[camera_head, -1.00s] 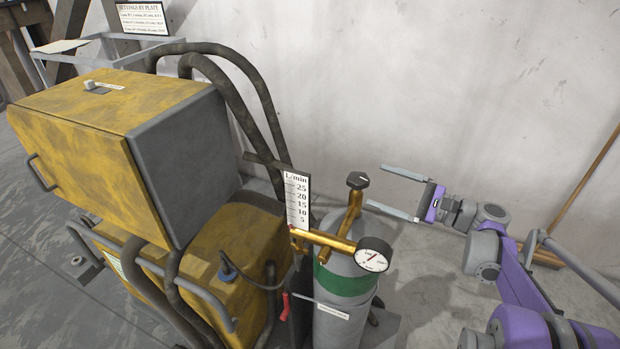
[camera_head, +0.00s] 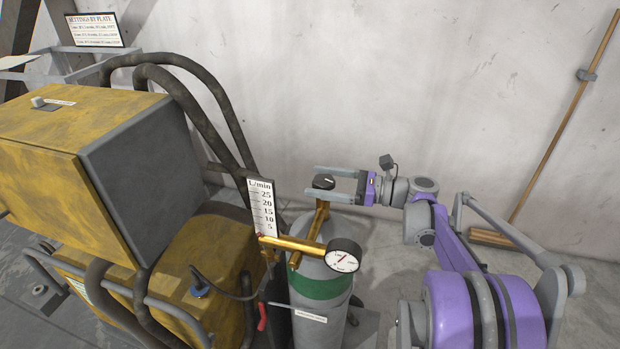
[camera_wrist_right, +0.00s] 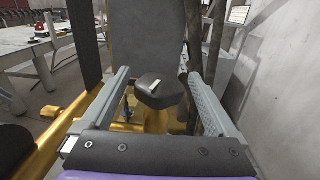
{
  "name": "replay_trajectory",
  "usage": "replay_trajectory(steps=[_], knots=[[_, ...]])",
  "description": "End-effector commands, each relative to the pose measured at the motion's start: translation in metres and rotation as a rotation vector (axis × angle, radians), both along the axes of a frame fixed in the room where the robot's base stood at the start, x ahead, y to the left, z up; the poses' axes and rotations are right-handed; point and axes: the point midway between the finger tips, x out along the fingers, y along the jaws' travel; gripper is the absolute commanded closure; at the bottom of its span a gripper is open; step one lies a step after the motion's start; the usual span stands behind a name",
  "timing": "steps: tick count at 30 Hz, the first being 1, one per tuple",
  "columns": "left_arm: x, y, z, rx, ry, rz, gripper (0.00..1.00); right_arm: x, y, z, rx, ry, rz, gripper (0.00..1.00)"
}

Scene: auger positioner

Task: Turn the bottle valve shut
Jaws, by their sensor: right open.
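The bottle valve (camera_head: 324,182) is a black knob with a light mark, on top of a brass stem above the grey gas bottle (camera_head: 322,318) with a green band. My right gripper (camera_head: 324,182) is open, with its two fingers on either side of the knob. In the right wrist view the knob (camera_wrist_right: 160,90) sits between the open fingers (camera_wrist_right: 158,92), with a gap showing on both sides. A round white gauge (camera_head: 343,255) and a brass flow tube join the stem below. My left gripper is not in view.
The L/min scale (camera_head: 262,206) stands just left of the valve. A yellow machine (camera_head: 80,150) with dark hoses (camera_head: 215,100) fills the left side. A pale wall (camera_head: 420,80) is behind, and a broom (camera_head: 560,130) leans on it at right.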

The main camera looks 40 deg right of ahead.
Motion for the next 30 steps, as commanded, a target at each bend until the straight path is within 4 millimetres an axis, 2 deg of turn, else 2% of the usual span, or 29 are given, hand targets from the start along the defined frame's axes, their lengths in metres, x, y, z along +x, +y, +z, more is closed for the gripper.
replay_trajectory(steps=[6, 16, 17, 30], knots=[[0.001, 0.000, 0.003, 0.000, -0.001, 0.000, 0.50, 0.017, 0.016, 0.000, 0.000, 0.000, 0.002, 0.06], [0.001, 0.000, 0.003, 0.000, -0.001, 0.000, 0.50, 0.020, 0.018, 0.000, -0.001, -0.001, -0.001, 0.06], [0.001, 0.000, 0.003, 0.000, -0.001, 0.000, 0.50, 0.020, 0.018, 0.000, -0.001, -0.001, -0.001, 0.10], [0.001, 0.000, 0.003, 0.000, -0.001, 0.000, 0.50, 0.020, 0.018, 0.000, -0.001, -0.001, -0.001, 0.89]])
